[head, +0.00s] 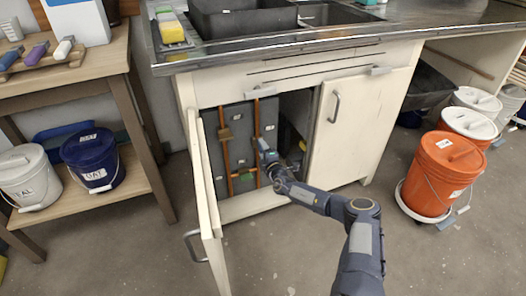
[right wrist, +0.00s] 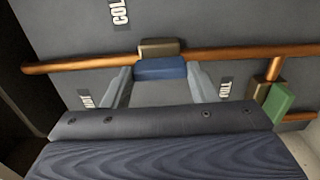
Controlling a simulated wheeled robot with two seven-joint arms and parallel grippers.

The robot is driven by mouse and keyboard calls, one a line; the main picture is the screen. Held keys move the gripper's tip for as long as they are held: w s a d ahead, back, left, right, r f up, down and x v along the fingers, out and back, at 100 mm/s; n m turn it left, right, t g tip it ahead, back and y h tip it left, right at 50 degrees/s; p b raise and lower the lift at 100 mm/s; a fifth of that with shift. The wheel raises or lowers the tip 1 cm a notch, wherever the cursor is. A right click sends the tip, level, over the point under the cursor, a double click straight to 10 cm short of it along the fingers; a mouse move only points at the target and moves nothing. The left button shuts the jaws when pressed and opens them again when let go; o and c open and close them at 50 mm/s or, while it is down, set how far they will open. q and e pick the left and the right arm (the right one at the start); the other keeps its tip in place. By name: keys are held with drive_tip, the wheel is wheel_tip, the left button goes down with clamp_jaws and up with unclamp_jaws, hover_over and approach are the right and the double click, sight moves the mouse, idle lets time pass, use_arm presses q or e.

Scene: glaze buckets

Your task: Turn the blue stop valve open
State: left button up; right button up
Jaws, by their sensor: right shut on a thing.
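The blue stop valve handle (right wrist: 160,69) is a small blue block at a brownish valve body (right wrist: 158,47) on a copper pipe (right wrist: 80,63). In the right wrist view its long side lies along the pipe. My right gripper (right wrist: 160,82) has a finger at each end of the blue handle and is shut on it. In the head view my right arm reaches into the open sink cabinet, and the gripper (head: 265,155) is at the right-hand pipe, hiding most of the handle. My left gripper is not in view.
A green handle (right wrist: 278,103) is on nearby pipework. A brown handle (head: 225,134) is on the left pipe. The left cabinet door (head: 210,190) stands open; the right door (head: 355,125) is closed beside my arm. An orange bucket (head: 440,175) stands at right. Floor in front is clear.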

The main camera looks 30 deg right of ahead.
idle(0.5)
drive_tip(key=o, duration=1)
drive_tip(key=s+p, duration=0.1)
drive_tip(key=s, duration=0.3)
drive_tip(key=s+p, duration=0.2)
drive_tip(key=s, duration=0.1)
drive_tip(key=shift+s+a+p, duration=0.2)
drive_tip(key=shift+s+p, duration=0.1)
drive_tip(key=shift+s, duration=0.1)
